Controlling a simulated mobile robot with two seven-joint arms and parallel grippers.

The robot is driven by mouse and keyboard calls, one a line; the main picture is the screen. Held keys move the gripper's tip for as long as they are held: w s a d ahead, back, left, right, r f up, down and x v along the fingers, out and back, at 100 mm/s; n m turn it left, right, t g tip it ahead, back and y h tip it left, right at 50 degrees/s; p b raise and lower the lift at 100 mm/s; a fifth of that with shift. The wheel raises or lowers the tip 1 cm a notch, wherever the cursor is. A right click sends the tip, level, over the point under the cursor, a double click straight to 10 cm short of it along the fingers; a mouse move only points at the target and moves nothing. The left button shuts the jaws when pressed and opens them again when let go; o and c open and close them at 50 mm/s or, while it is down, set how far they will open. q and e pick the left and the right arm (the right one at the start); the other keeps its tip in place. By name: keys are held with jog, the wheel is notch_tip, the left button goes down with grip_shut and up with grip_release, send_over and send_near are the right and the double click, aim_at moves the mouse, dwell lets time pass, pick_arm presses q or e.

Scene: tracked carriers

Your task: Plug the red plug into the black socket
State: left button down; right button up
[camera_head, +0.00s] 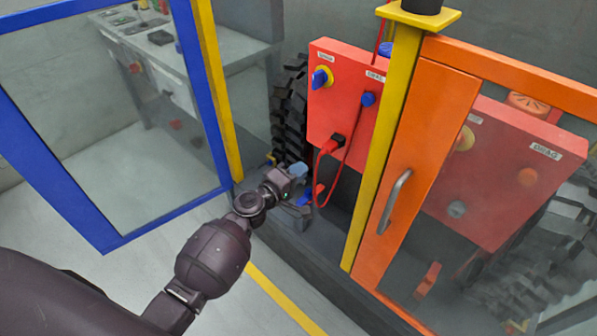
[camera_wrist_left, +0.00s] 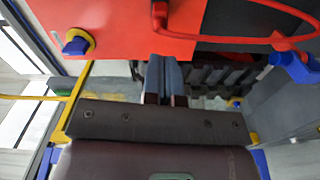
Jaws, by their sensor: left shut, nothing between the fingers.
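The red plug (camera_head: 329,147) is on the front of the red box, at the black socket (camera_head: 338,138). It looks lodged in it, but I cannot tell how deep. My right gripper is not in view.
The red box (camera_head: 325,95) carries a blue and yellow knob (camera_head: 320,78). A yellow post (camera_head: 385,150) and an orange door with a handle (camera_head: 395,200) stand to the right. A blue-framed clear panel (camera_head: 60,185) stands to the left. Black track (camera_head: 288,115) runs behind the gripper.

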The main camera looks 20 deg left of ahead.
aim_at(322, 151)
pick_arm(q)
jog(key=shift+x, duration=2.9)
jog(key=shift+w+d+b, duration=0.1)
jog(key=shift+w+b, duration=0.1)
jog(key=shift+b, duration=0.1)
jog(key=shift+w+r, duration=0.2)
jog(key=shift+r, duration=0.1)
jog(key=shift+s, duration=0.1)
